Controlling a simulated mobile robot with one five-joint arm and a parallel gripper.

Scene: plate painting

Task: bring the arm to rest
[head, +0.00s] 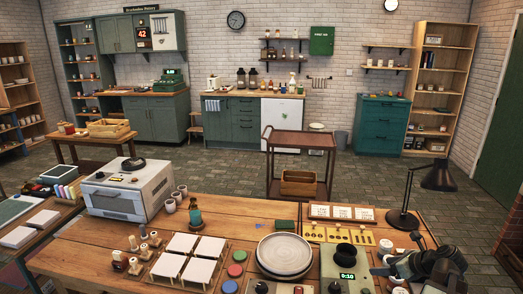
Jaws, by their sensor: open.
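My gripper (392,266) is at the lower right of the head view, low over the right end of the wooden worktable (110,243). Its dark jaws point left, toward a black device with a lit green display (347,276) reading 0:10. The jaws are open, and I see nothing held between them. My arm is folded close in at the bottom right corner. A round pale plate (284,254) lies on the table left of the gripper, clear of it. The near part of the arm is cut off by the frame edge.
A black desk lamp (438,178) stands just behind my gripper. Small white cups (386,246) sit close by it. White square tiles on stands (190,247), colored discs (235,271) and a grey oven (128,190) fill the left. A brown cart (299,143) stands beyond the table; open floor surrounds it.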

